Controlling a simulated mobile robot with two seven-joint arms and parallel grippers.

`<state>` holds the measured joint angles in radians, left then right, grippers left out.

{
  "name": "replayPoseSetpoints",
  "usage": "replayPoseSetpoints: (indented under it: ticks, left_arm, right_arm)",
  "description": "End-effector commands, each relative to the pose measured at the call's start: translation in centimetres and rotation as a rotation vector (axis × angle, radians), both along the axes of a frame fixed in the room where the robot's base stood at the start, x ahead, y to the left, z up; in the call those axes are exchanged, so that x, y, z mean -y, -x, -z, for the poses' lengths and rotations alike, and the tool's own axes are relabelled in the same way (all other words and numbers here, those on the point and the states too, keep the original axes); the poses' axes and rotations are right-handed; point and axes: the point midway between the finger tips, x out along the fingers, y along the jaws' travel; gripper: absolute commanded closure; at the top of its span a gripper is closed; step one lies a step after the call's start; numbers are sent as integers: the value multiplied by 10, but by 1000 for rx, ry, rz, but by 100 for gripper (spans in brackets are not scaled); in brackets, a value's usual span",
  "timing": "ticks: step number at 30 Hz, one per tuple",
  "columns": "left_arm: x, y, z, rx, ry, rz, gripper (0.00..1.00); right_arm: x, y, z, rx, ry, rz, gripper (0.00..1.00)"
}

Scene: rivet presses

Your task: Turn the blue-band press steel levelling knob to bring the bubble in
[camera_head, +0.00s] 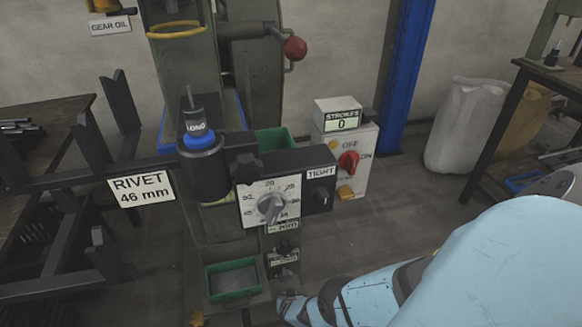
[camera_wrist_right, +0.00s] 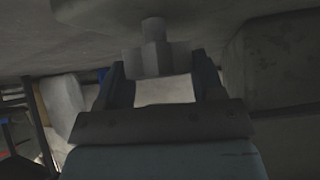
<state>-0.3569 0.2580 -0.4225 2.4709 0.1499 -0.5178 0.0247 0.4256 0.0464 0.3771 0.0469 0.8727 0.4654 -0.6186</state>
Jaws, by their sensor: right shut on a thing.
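The press with a blue band (camera_head: 202,141) stands in the middle of the head view. In the right wrist view a grey stepped steel knob (camera_wrist_right: 153,50) sits under the press base, between the fingertips of my right gripper (camera_wrist_right: 160,68). The gripper is shut on this knob. In the head view my right arm comes in from the lower right and its gripper (camera_head: 288,303) is low beside the press foot, where the knob is hidden. I cannot make out the bubble. My left gripper is not in view.
A dial box (camera_head: 271,203) and a switch box (camera_head: 344,160) with a red knob are on the press's right side. A green tray (camera_head: 233,281) sits low on the press. A dark table (camera_head: 50,112) is at left. Floor is clear at right of the press.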

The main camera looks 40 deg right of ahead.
Motion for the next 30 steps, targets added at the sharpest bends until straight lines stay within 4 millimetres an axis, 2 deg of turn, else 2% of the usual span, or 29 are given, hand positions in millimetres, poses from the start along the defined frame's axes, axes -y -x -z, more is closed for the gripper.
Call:
replayPoseSetpoints:
  ticks: [4, 14, 15, 17, 18, 26, 30]
  left_arm:
    - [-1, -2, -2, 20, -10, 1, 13]
    - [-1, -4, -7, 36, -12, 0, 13]
    - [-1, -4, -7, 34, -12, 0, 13]
    - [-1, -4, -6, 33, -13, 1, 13]
    - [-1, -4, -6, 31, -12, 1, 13]
    - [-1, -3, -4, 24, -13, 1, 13]
    - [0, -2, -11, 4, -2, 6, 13]
  right_arm:
    - [1, -1, 0, 2, 0, 62, 62]
    - [1, -1, 0, 0, 2, 68, 62]
    - [1, -1, 0, 0, 2, 68, 29]
    - [1, -1, 0, 0, 1, 67, 15]
    - [1, -1, 0, 0, 1, 67, 13]
    - [0, 0, -1, -1, 1, 66, 13]
    - [-1, 3, -10, -1, 0, 66, 13]
